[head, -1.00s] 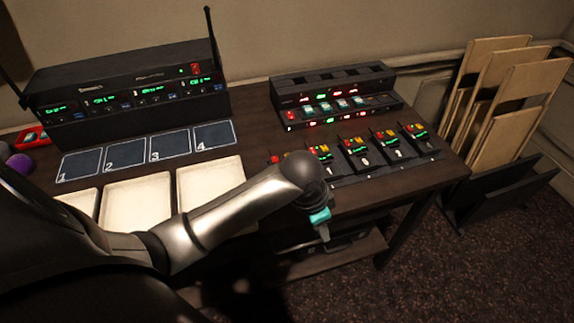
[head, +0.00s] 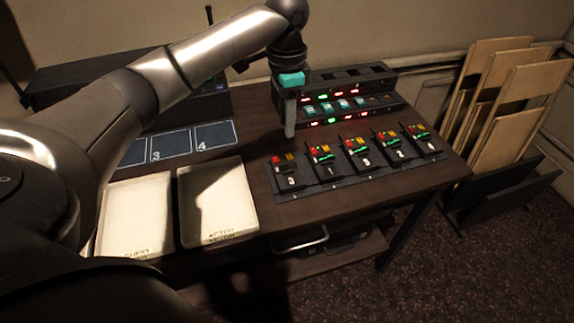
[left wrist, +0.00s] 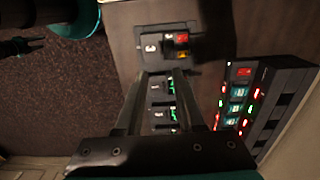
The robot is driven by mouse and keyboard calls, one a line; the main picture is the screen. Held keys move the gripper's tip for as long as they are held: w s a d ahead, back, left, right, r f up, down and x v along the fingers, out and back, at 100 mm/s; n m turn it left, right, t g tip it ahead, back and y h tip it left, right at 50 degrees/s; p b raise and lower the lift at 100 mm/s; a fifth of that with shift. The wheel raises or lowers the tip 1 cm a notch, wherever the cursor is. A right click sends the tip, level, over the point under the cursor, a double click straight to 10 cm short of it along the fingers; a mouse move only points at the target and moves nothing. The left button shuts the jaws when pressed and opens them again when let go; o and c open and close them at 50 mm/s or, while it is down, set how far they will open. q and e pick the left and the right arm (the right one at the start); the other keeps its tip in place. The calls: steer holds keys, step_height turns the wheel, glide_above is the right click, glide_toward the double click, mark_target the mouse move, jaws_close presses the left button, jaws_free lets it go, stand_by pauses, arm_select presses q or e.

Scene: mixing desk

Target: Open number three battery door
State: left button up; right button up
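The battery packs stand in a row on a dark rack (head: 345,183) on the desk. The middle pack (head: 358,152) seems to carry a 3, but its label is small. The leftmost pack (head: 286,170) shows red and yellow lights and also appears in the left wrist view (left wrist: 166,45). My left gripper (head: 290,133) hangs fingers down behind the left end of the rack, apart from the packs. In the left wrist view its two fingers are apart and empty, with several packs (left wrist: 160,95) seen between and beyond them.
A lit charger unit (head: 340,100) stands behind the packs. White trays (head: 250,215) and numbered dark mats (head: 215,137) lie to the left. My left arm hides part of the radio receiver (head: 85,75). Folded wooden chairs (head: 500,90) stand at the right.

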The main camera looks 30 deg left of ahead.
mark_target(287, 171)
arm_select(q)
step_height(287, 171, down, 15)
steer(key=b, duration=0.3)
steer(key=shift+r+b, duration=0.15)
steer(key=shift+b, duration=0.25)
jaws_close()
